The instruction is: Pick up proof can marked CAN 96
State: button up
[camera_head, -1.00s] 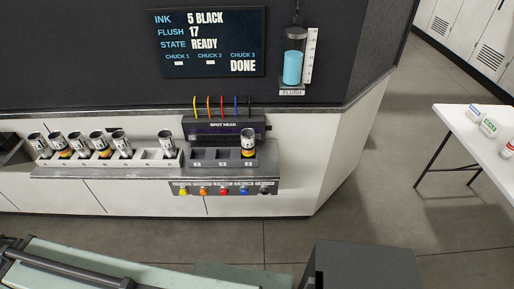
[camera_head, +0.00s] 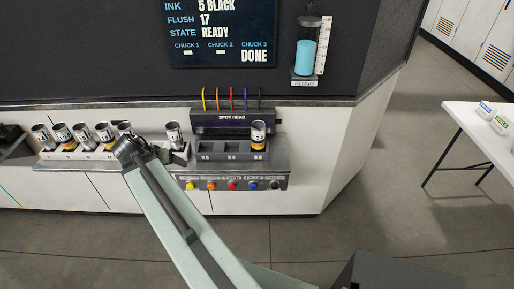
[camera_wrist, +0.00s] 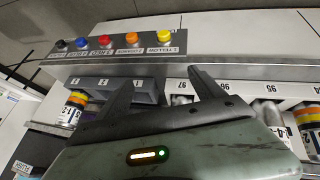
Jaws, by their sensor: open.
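A can (camera_head: 258,136) with an orange band low on its side stands in the rightmost chuck of the spot head. A banded can (camera_wrist: 74,110) shows at the left of the wrist view. No can's own mark is readable in either view. In the wrist view the upside-down rack label 96 (camera_wrist: 225,87) shows beside 95 and 97, and my gripper body hides most of the slot behind it. My gripper (camera_wrist: 157,78) is open with nothing between its fingers; it is over the rack front, left of the spot head in the head view.
A rack (camera_head: 60,158) holds several cans left of the spot head (camera_head: 230,120). A can (camera_head: 173,134) stands at its right end. Coloured buttons (camera_head: 232,185) line the counter front. The screen (camera_head: 222,30) reads CHUCK 3 DONE. A white table (camera_head: 470,125) stands at right.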

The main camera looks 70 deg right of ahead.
aim_at(253, 133)
jog(key=s+d+r+m+g+h+b, duration=0.1)
jog(key=s+d+m, duration=0.2)
jog(key=s+d, duration=0.4)
jog(key=s+d+r+m+g+h+b, duration=0.1)
jog(key=s+d+m+g+h, duration=0.1)
jog(key=s+d, duration=0.6)
jog(key=s+d+r+m+g+h+b, duration=0.1)
jog(key=s+d+r+m, duration=0.1)
jog(key=s+d+m, duration=0.3)
jog(key=shift+s+d+g+h, duration=0.15)
jog(key=shift+s+d+h, duration=0.05)
jog(key=shift+s+d, duration=0.7)
jog(key=shift+s+d+g+h, duration=0.2)
jog(key=shift+s+d, duration=0.45)
jog(key=shift+d, duration=0.45)
jog(key=shift+b+x, duration=0.8)
jog(key=shift+x, duration=0.35)
jog(key=b+x, duration=0.2)
jog(key=x, duration=0.3)
jog(key=shift+d+f+b, duration=0.1)
jog(key=shift+f+b, duration=0.15)
jog(key=shift+b, duration=0.05)
jog(key=shift+r, duration=0.1)
jog(key=c, duration=1.4)
notch_tip(253, 133, up, 10)
jog(key=p, duration=1)
jog(key=shift+r+p, duration=0.2)
jog(key=shift+p, duration=0.1)
